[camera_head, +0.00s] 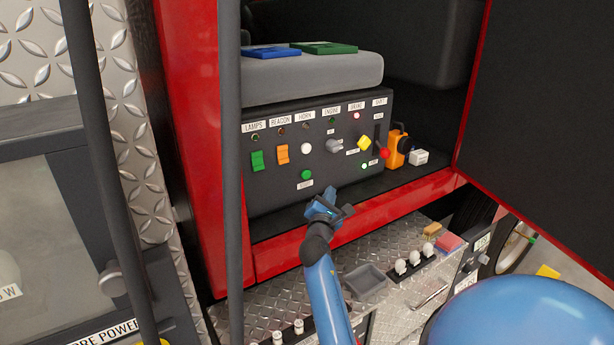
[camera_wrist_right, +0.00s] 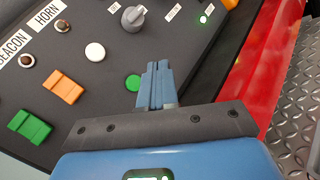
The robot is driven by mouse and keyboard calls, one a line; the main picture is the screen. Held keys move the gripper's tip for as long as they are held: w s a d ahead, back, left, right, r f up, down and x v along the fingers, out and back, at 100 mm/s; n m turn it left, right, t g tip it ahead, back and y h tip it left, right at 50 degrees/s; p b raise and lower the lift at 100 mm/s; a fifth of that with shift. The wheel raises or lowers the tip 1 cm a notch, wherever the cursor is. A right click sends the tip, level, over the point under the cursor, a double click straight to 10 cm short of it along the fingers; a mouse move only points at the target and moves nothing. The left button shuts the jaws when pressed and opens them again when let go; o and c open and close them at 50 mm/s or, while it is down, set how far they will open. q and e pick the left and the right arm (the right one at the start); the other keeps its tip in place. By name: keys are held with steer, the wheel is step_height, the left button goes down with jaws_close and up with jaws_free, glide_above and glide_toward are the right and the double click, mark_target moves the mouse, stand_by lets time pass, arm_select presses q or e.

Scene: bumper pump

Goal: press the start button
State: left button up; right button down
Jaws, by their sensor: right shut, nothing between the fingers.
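The green round button (camera_head: 306,174) is on the dark control panel (camera_head: 265,198), below a white round button and above a small label too small to read. In the right wrist view, the green button (camera_wrist_right: 133,83) shows just left of my right fingertips, partly beside them. My right gripper (camera_head: 322,201) is in front of the panel, below the green button. It is shut and empty; its blue fingers (camera_wrist_right: 157,72) are together and point at the panel. I cannot tell whether they touch it. My left gripper is not in view.
The panel also carries a green rocker (camera_head: 257,160), an orange rocker (camera_head: 282,154), a white button (camera_head: 306,148), a grey knob (camera_head: 334,146) and a yellow knob (camera_head: 364,141). A red frame edge (camera_head: 400,203) runs below. A dark door (camera_head: 545,110) stands open at right.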

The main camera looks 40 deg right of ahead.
mark_target(306, 175)
steer(key=shift+w+f, duration=0.1)
steer(key=shift+w, duration=0.05)
steer(key=shift+w+d+b, duration=0.15)
steer(key=shift+w+b, duration=0.95)
steer(key=shift+w, duration=0.3)
steer(key=shift+w+d+b, duration=0.15)
steer(key=shift+w+b, duration=0.9)
steer(key=shift+w, duration=0.4)
steer(key=shift+w+d+b, duration=0.15)
steer(key=shift+w+b, duration=0.95)
steer(key=shift+w, duration=0.3)
steer(key=shift+w+d+b, duration=0.1)
steer(key=shift+w+b, duration=0.35)
steer(key=shift+w, duration=0.35)
steer(key=shift+s+p, duration=0.8)
steer(key=shift+p, duration=0.1)
